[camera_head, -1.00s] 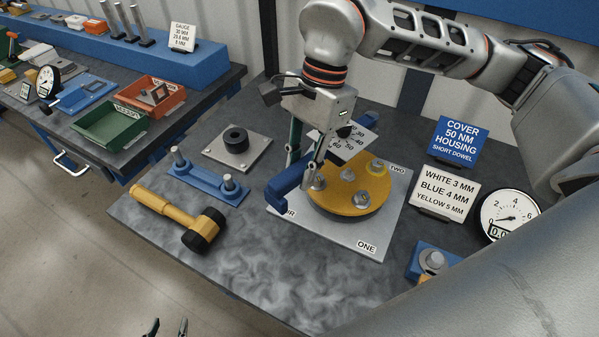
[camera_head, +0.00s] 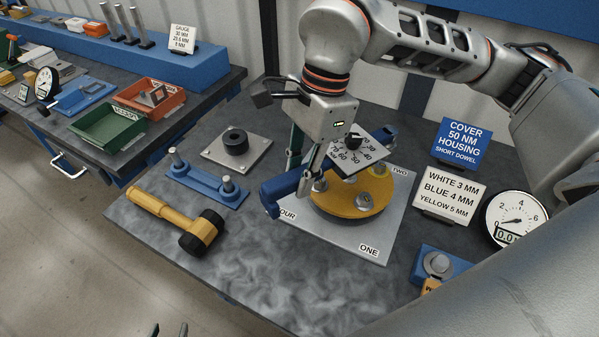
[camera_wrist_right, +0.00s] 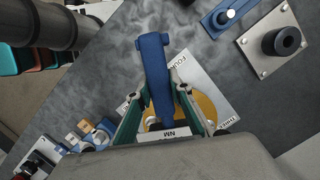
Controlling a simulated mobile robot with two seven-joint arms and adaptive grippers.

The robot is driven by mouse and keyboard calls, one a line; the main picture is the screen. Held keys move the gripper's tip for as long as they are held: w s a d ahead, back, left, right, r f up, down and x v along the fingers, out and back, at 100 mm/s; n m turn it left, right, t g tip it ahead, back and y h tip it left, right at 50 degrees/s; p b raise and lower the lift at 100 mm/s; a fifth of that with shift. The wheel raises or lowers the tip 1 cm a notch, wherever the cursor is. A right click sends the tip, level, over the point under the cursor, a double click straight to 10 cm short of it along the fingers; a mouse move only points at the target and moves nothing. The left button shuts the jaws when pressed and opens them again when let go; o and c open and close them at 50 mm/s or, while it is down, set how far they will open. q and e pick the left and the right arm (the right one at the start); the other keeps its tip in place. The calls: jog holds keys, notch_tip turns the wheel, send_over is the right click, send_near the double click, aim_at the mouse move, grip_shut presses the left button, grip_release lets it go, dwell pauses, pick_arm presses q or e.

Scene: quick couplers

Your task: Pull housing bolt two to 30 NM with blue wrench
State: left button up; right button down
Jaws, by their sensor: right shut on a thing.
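The blue wrench (camera_head: 283,192) lies over the round yellow housing cover (camera_head: 345,211), which sits on a grey plate with corner labels. My right gripper (camera_head: 305,180) is shut on the wrench; the right wrist view shows its blue handle (camera_wrist_right: 155,70) between the fingers. A white dial card (camera_head: 348,158) marked in NM sits above the cover by the wrench. Bolt two (camera_head: 380,170) is by the TWO label, partly covered by the card; I cannot tell whether the wrench is seated on it. My left gripper (camera_head: 169,331) barely shows at the bottom edge, its fingertips apart.
A yellow and black mallet (camera_head: 165,211), a blue block with two pins (camera_head: 207,184) and a plate with a black ring (camera_head: 236,148) lie left. Signs (camera_head: 447,193) and a dial gauge (camera_head: 513,218) stand right. The front of the table is clear.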

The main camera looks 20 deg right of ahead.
jog(key=b+x, duration=0.2)
jog(key=shift+w+d+f, duration=0.1)
jog(key=shift+d+f, duration=0.1)
jog(key=shift+f, duration=0.3)
pick_arm(q)
jog(key=f, duration=0.2)
jog(key=shift+s+f, duration=0.25)
jog(key=shift+f, duration=0.15)
jog(key=shift+s+f, duration=0.1)
jog(key=shift+f, duration=0.1)
jog(key=shift+f, duration=0.3)
jog(key=shift+r, duration=0.2)
jog(key=shift+f, duration=0.1)
pick_arm(e)
jog(key=shift+f, duration=0.55)
